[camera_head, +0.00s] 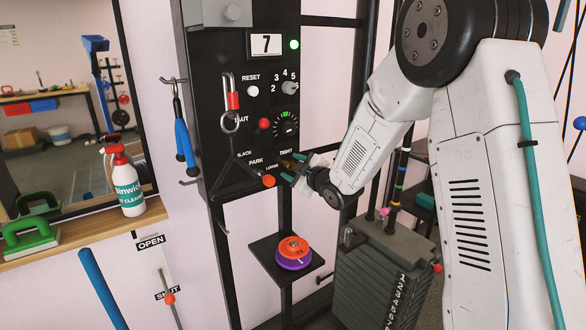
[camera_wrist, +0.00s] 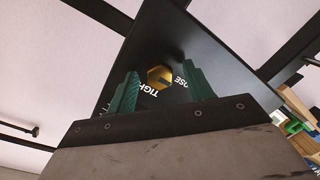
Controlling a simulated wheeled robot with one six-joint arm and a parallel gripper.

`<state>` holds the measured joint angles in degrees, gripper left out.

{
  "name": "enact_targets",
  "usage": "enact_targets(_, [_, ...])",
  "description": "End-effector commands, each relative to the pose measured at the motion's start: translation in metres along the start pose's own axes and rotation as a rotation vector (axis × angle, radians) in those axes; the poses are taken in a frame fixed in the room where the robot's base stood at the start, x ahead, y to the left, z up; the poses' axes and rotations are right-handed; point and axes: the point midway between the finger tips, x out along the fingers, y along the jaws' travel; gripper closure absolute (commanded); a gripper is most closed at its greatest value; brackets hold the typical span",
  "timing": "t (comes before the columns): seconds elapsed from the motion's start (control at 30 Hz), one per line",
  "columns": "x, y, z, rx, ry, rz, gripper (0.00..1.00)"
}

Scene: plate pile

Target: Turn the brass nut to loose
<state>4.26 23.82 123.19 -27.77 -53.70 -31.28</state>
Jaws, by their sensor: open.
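The brass nut (camera_wrist: 159,77) shows in the wrist view as a gold hexagon on the black panel. The word TIGHT is partly visible below it, and the end of LOOSE is at its right. In the head view, the nut (camera_head: 286,164) is small and partly hidden by my gripper, near the TIGHT and LOOSE labels. My gripper (camera_head: 294,168) is open in front of the panel. Its two green fingers stand left and right of the nut in the wrist view, with nothing between them touching it that I can see. Which label the nut points to is unclear.
The PARK lever with an orange knob (camera_head: 268,181) is close to my gripper's left. A small black shelf (camera_head: 262,245) holds an orange and purple reel (camera_head: 293,252). A grey weight stack (camera_head: 380,275) stands below my arm.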

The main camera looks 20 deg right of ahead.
Motion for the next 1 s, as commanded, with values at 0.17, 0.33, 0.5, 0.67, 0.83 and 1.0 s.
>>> enact_targets(0.17, [-0.009, 0.001, 0.0, 0.0, 0.0, 0.001, 0.48])
enact_targets(0.33, [-0.038, 0.001, 0.0, 0.0, -0.001, 0.002, 0.48])
enact_targets(0.5, [-0.065, 0.0, 0.0, 0.0, -0.001, 0.0, 0.48])
enact_targets(0.67, [-0.077, 0.0, -0.001, 0.0, 0.001, 0.0, 0.48])
enact_targets(0.83, [-0.078, -0.001, -0.001, 0.0, 0.001, -0.001, 0.48])
enact_targets(1.0, [-0.078, -0.001, 0.0, 0.0, 0.001, -0.001, 0.48])
